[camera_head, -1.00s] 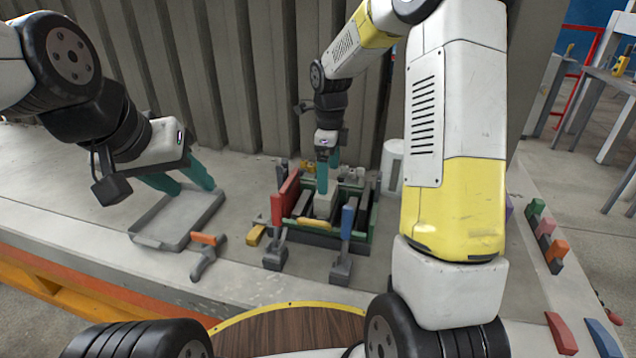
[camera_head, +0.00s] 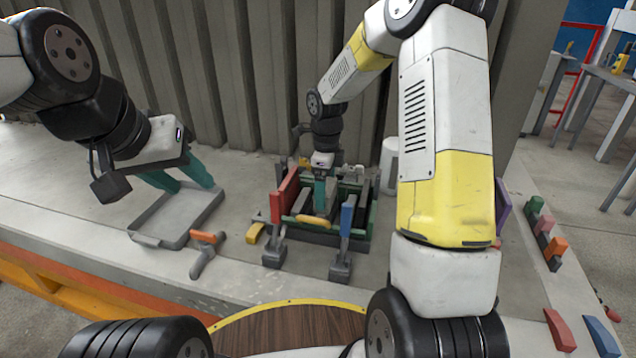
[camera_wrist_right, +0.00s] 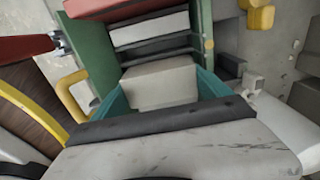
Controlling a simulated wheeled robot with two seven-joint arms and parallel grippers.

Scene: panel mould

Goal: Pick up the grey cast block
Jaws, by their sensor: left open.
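The grey cast block (camera_wrist_right: 160,82) shows in the right wrist view, between the teal fingers of my right gripper (camera_wrist_right: 164,96). One finger lies along each side of it; I cannot tell whether they press on it. In the head view my right gripper (camera_head: 320,195) reaches down into the panel mould (camera_head: 290,195), which has red, green and blue parts. There the fingers hide most of the block. My left gripper (camera_head: 188,182) is open and empty, above the far end of a grey tray (camera_head: 152,240).
An orange-handled tool (camera_head: 206,250) lies between tray and mould. Dark clamps (camera_head: 341,268) stand before the mould, and a white cylinder (camera_head: 389,160) behind it at right. Several coloured pieces (camera_head: 545,228) sit at the far right. The bench left of the tray is clear.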

